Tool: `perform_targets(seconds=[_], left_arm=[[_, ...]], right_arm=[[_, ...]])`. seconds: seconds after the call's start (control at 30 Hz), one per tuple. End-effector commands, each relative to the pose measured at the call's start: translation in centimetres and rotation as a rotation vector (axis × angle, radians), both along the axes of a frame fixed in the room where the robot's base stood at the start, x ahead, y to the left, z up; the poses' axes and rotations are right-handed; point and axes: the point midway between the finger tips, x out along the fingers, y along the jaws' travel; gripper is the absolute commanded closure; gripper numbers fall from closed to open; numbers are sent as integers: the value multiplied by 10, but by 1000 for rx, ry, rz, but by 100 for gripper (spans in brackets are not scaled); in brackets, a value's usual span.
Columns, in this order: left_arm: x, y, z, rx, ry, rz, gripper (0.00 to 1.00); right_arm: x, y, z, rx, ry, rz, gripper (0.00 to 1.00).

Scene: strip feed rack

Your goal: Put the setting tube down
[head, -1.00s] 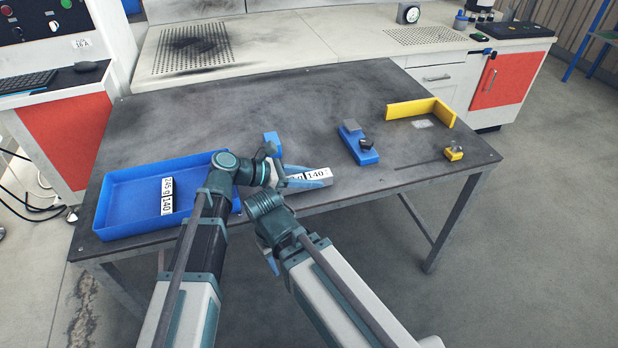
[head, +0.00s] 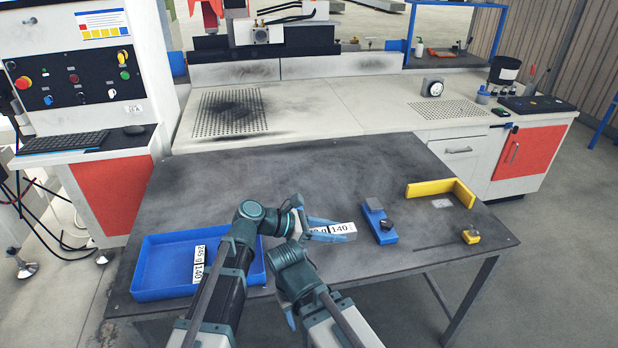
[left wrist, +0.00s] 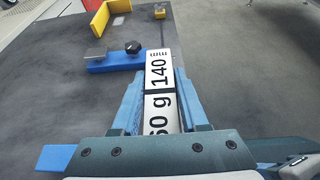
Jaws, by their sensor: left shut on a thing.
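The setting tube (head: 341,230) is a white bar marked 140, and its label also shows in the left wrist view (left wrist: 158,82). My left gripper (head: 330,229) is shut on it, with a blue finger along each side. The tube lies roughly level over the table's front part; I cannot tell whether it touches the top. Its far end is close to a blue fixture (head: 377,225) with a black knob and grey block. My right gripper (head: 290,317) is low in the head view, mostly hidden by its own arm.
A blue tray (head: 150,281) on the table's left holds another white labelled bar (head: 198,266). A yellow angled stop (head: 440,189) and a small yellow block (head: 471,236) are on the right. The middle and back of the dark table (head: 310,165) are clear.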

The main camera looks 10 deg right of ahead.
Motion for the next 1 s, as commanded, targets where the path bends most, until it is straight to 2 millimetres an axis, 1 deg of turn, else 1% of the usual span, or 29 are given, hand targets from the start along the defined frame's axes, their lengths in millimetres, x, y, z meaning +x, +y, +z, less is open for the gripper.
perform_targets(seconds=[0.17, 0.27, 0.37, 0.6, 0.7, 0.83, 0.9, 1.0], left_arm=[[0, 0, 22, -2, 0, 0, 100], [0, 0, 40, -2, 0, 0, 100], [0, 0, 62, -2, 0, 0, 100], [0, 0, 123, -2, 0, 0, 100], [0, 0, 145, -2, 0, 0, 100], [0, 0, 162, -2, 0, 0, 100], [0, 0, 165, -2, 0, 0, 100], [0, 0, 165, -2, 0, 0, 100]], right_arm=[[0, 0, 21, 0, 0, 0, 50], [0, 0, 39, 0, 0, 0, 50], [0, 0, 62, 0, 0, 0, 50], [0, 0, 123, 0, 0, -1, 50], [0, 0, 144, 0, 0, -1, 50], [0, 0, 161, 0, 0, -1, 50], [0, 0, 165, 0, 0, -1, 50], [0, 0, 165, 0, 0, -1, 50]])
